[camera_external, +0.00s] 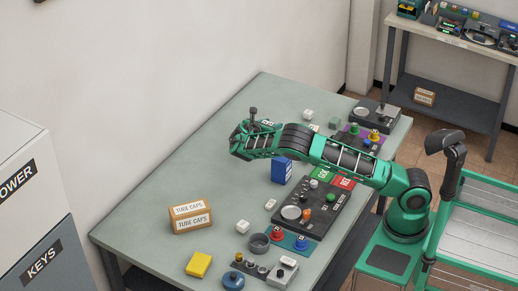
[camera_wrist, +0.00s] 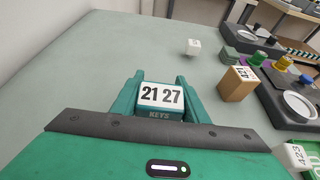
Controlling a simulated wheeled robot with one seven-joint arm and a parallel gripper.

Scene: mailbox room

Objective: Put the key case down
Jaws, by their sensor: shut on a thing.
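The key case (camera_wrist: 160,98) has a white top face printed "21 27" and a lower green face marked "KEYS". It sits between the two green fingers of my gripper (camera_wrist: 158,92) in the wrist view, and the gripper is shut on it. In the external view my gripper (camera_external: 246,135) is over the back part of the long grey-green table (camera_external: 150,235). I cannot make out the key case there, nor tell whether its underside touches the table.
Bare tabletop lies ahead and left of the gripper. A brown box (camera_wrist: 238,84) and a white block (camera_wrist: 193,47) stand to its right. A blue box (camera_external: 281,170), control panels (camera_external: 318,225), a tube caps carton (camera_external: 190,217) and a yellow block (camera_external: 199,264) stand elsewhere on the table.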

